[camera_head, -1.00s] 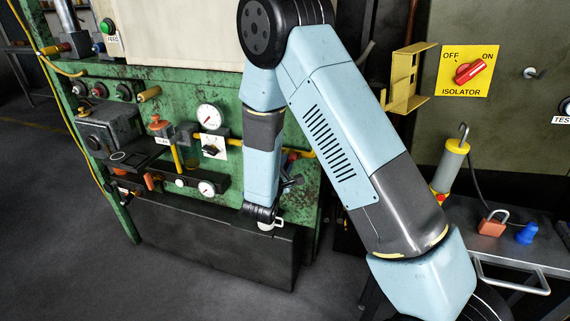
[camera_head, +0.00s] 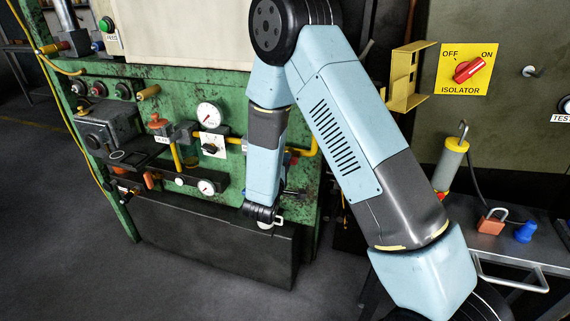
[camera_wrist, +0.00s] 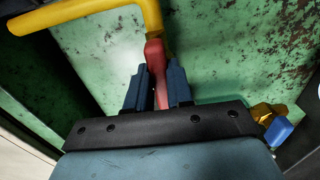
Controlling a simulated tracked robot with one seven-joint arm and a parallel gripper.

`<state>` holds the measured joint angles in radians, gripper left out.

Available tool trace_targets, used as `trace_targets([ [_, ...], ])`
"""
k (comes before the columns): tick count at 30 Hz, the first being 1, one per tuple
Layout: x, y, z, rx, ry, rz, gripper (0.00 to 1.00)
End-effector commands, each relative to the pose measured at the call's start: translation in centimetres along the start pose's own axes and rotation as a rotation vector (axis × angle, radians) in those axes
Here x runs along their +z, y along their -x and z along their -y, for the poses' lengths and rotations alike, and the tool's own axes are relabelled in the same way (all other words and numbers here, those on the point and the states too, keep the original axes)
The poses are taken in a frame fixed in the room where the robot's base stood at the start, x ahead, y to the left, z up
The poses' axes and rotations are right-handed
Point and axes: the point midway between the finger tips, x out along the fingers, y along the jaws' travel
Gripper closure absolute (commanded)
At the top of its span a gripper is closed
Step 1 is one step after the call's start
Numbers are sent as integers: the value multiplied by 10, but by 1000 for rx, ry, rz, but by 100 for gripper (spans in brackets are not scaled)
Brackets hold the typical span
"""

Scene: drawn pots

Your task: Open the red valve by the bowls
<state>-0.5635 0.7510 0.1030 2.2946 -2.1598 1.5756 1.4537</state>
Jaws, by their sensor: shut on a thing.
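A red valve handle (camera_wrist: 155,57) stands against the green panel in the wrist view, just below the bend of a yellow pipe. My gripper (camera_wrist: 159,78) has its two dark blue fingers on either side of the handle, shut on its lower part. The handle's lower end is hidden between the fingers and behind the gripper body. In the head view my arm covers most of this spot, and only a small bit of red shows beside the yellow pipe (camera_head: 314,142). I see no bowls in either view.
The green machine panel (camera_head: 228,180) carries a gauge (camera_head: 209,115) and several other valves at left. A blue-handled brass fitting (camera_wrist: 278,131) sits right of my gripper in the wrist view. A bench (camera_head: 495,242) with a red padlock (camera_head: 492,222) stands at right.

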Motion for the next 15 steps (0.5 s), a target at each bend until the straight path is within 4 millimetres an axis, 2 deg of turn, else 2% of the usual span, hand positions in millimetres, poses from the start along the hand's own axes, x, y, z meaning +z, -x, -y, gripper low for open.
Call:
trace_targets([
  [1, 6, -3, 2, -2, 0, 12, 100],
  [14, 6, -4, 2, -3, -7, 15, 100],
  [15, 7, -4, 2, -3, -7, 15, 77],
])
